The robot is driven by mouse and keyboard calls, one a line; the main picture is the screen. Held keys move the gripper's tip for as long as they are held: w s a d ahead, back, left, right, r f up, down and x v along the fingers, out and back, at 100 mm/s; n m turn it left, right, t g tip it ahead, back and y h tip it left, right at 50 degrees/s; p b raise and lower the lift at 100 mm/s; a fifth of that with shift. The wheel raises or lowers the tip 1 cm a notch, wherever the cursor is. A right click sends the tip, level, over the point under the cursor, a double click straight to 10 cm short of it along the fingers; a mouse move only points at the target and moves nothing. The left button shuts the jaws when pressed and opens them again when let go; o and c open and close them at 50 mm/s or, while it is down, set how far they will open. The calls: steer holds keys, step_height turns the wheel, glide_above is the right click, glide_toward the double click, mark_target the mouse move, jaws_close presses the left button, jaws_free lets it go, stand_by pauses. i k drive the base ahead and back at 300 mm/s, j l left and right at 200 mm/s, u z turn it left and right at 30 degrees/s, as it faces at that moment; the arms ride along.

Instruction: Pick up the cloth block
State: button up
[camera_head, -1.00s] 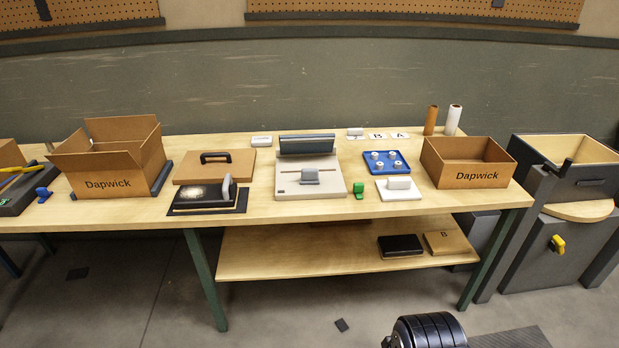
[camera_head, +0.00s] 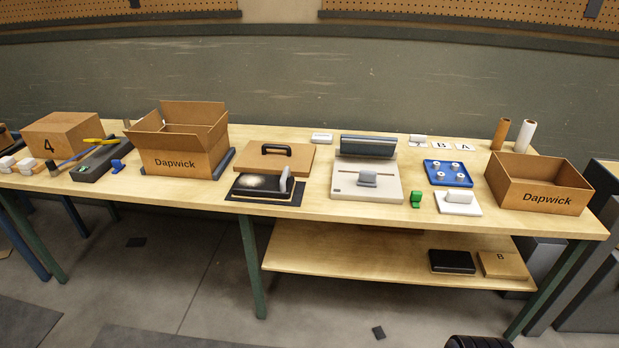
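I cannot tell for sure which thing is the cloth block. A white block on a white plate (camera_head: 460,206) sits at the front right of the bench. A small pale block (camera_head: 322,138) lies at the back, behind the brown board with a black handle. Another small pale block (camera_head: 418,140) stands at the back beside the lettered cards. Pale blocks (camera_head: 27,164) also lie at the far left edge. My gripper is not in view.
The long wooden bench (camera_head: 330,215) also bears an open Dapwick box (camera_head: 180,162), a second open Dapwick box (camera_head: 542,198), a blue plate with white knobs (camera_head: 447,181) and a grey press (camera_head: 350,180). The lower shelf (camera_head: 350,262) holds two flat boxes. The floor in front is largely clear.

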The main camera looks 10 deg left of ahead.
mark_target(366, 178)
steer(key=i+j+z, duration=0.3)
steer(key=i+j, duration=0.4)
steer(key=i, duration=0.15)
steer(key=i+j+z, duration=0.3)
steer(key=i+j, duration=0.5)
